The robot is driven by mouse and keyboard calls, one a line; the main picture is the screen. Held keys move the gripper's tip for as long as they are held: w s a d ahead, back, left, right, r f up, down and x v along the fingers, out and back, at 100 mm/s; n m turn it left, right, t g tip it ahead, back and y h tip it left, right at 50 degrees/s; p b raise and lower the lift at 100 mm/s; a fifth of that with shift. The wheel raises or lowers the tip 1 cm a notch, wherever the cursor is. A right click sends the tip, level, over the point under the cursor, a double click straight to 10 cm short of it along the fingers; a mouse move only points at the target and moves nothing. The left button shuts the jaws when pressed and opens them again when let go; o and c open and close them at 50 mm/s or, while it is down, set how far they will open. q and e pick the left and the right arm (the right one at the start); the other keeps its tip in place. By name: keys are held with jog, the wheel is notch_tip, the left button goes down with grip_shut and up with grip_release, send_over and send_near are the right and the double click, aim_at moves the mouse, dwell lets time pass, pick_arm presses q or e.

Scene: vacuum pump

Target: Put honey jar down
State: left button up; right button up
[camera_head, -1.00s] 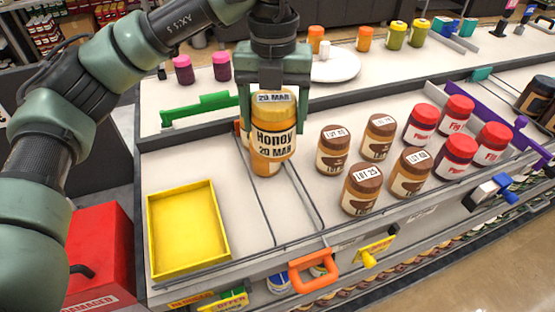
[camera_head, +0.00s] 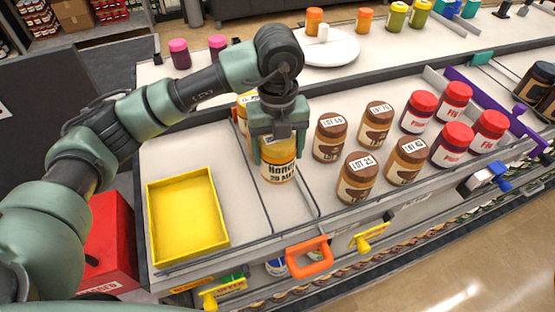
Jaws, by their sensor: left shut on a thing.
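The honey jar (camera_head: 279,170) is amber with a white label reading "Honey" and a date. My left gripper (camera_head: 278,150) points down and is shut on its upper part, hiding the lid. The jar is upright, low over the white shelf lane (camera_head: 240,190) between the dividers; I cannot tell whether its base touches the shelf. Another honey jar (camera_head: 243,108) shows partly behind the gripper, at its upper left. My right gripper does not show.
Several brown-lidded jars (camera_head: 331,137) stand close to the right, with several red-lidded jars (camera_head: 453,145) beyond. A yellow tray (camera_head: 187,258) lies at the left. An orange handle (camera_head: 309,259) is at the front edge. A white plate (camera_head: 325,48) sits at the back.

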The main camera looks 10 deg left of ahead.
pick_arm(q)
notch_tip(320, 180, down, 4)
jog(key=shift+f+p, duration=0.15)
jog(key=shift+p, duration=0.5)
jog(key=shift+f, duration=0.3)
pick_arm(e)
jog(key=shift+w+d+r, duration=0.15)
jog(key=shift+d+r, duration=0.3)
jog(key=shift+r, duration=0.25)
pick_arm(q)
jog(key=shift+f, duration=0.1)
jog(key=shift+f+b, duration=0.15)
jog(key=shift+b, duration=0.15)
jog(key=o, duration=1.9)
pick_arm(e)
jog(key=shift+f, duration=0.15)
